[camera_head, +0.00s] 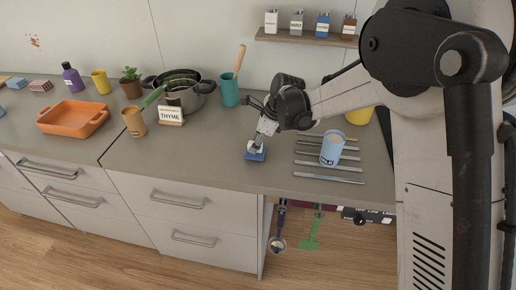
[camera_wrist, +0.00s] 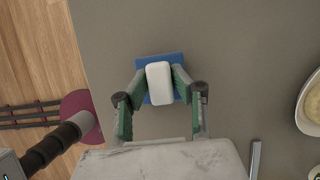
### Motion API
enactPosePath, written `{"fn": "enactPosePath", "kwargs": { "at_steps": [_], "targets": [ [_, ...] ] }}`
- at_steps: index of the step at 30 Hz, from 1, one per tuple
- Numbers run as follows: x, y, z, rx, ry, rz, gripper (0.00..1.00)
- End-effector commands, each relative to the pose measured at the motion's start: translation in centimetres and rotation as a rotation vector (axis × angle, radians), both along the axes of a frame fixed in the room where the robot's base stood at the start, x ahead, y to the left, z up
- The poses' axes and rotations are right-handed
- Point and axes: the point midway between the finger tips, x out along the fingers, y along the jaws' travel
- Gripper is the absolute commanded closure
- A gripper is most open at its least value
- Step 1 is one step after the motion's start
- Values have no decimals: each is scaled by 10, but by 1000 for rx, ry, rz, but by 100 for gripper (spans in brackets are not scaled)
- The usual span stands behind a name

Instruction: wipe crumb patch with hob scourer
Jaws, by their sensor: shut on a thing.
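The hob scourer (camera_head: 256,156) appears as a blue pad with a white grip block on top. My gripper (camera_head: 256,143) points down over it in the head view and is shut on the white block. In the wrist view the white block of the scourer (camera_wrist: 159,84) sits between the two green-grey fingers of my gripper (camera_wrist: 161,76), with the blue pad showing around it. The pad is at or just above the grey counter; I cannot tell if it touches. No crumbs show on the counter around it. A patch of brown specks (camera_head: 34,42) shows on the wall at far left.
Metal rails (camera_head: 326,170) and a blue milk cup (camera_head: 332,148) stand to the right. A thyme sign (camera_head: 171,115), brown cup (camera_head: 134,122), pot (camera_head: 199,92) and teal holder (camera_head: 229,91) stand to the left and behind. The counter's front edge is close; bare counter lies left of the scourer.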

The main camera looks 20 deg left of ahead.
Motion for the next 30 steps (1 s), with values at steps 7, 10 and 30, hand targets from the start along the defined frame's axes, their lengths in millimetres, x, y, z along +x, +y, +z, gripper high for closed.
{"fn": "enactPosePath", "kwargs": {
  "at_steps": [7,10,30],
  "targets": [
    [2,-3,28,0,0,-4,100],
    [2,-4,37,0,0,-6,100],
    [5,-8,68,0,0,-12,100]
  ]
}}
